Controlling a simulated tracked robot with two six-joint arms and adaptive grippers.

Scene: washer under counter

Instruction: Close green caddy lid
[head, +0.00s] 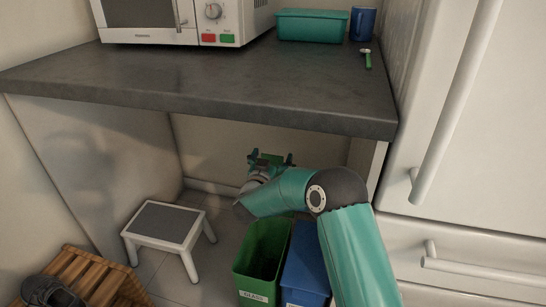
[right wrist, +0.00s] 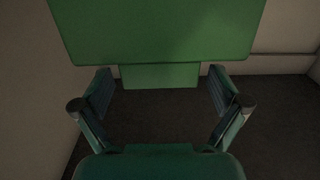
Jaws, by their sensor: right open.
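A broad flat green panel (right wrist: 155,28), which looks like the caddy lid, fills the top of the right wrist view, with a smaller green part (right wrist: 160,75) below it. My right gripper (right wrist: 160,85) is open, its two fingers standing apart on either side of the smaller green part. I cannot tell whether they touch it. In the head view my right gripper (head: 271,160) is under the counter, with a bit of green (head: 266,157) at its fingers. The rest of the caddy is hidden there. My left gripper is not in view.
The dark countertop (head: 200,88) overhangs my right arm. A green bin (head: 245,262) and a blue bin (head: 306,270) stand below the arm. A step stool (head: 164,224) and slatted wooden rack (head: 98,275) are at left. White cabinet doors (head: 470,110) stand at right.

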